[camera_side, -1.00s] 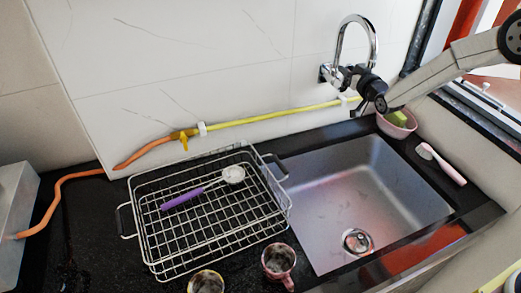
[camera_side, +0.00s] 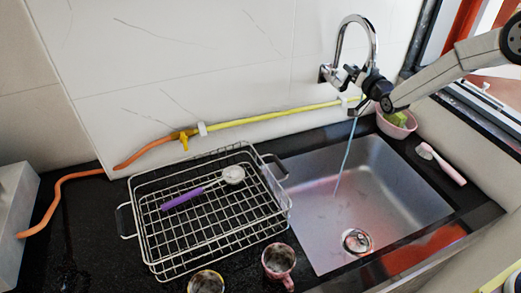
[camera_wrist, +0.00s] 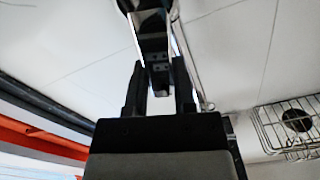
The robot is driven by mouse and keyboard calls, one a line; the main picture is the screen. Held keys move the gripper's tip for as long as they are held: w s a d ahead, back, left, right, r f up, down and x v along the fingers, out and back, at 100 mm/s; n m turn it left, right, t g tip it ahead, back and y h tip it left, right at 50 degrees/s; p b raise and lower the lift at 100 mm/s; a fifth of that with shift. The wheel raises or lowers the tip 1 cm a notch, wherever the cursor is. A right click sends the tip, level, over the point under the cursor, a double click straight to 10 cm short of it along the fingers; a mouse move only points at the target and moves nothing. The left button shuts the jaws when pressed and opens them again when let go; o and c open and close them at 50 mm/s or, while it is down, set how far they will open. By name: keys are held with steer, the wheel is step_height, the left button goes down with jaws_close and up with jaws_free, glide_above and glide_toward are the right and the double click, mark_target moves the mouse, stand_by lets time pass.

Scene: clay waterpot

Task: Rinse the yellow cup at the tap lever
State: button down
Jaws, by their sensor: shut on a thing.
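The yellow cup (camera_side: 206,283) stands on the dark counter in front of the rack, cut off by the bottom edge in the side view; its inside looks dirty. The chrome tap (camera_side: 340,42) is on the wall above the sink. My gripper (camera_side: 356,82) is at the tap, shut on the tap lever. In the wrist view the lever (camera_wrist: 155,45) runs between the two fingers of my gripper (camera_wrist: 160,82). A thin blue stream of water (camera_side: 345,160) falls from the tap into the sink (camera_side: 405,190).
A pink cup (camera_side: 279,262) stands right of the yellow cup. A wire rack (camera_side: 145,235) holds a purple-handled brush (camera_side: 185,198). A pink bowl (camera_side: 397,130) with a sponge and a pink brush (camera_side: 447,168) are behind and right of the sink. A yellow-orange hose (camera_side: 265,117) runs along the wall.

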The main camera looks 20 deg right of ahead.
steer(key=shift+c, duration=2.2)
jaws_free()
steer(key=shift+s, duration=0.15)
steer(key=s, duration=0.7)
steer(key=shift+s, duration=0.25)
steer(key=shift+s, duration=0.1)
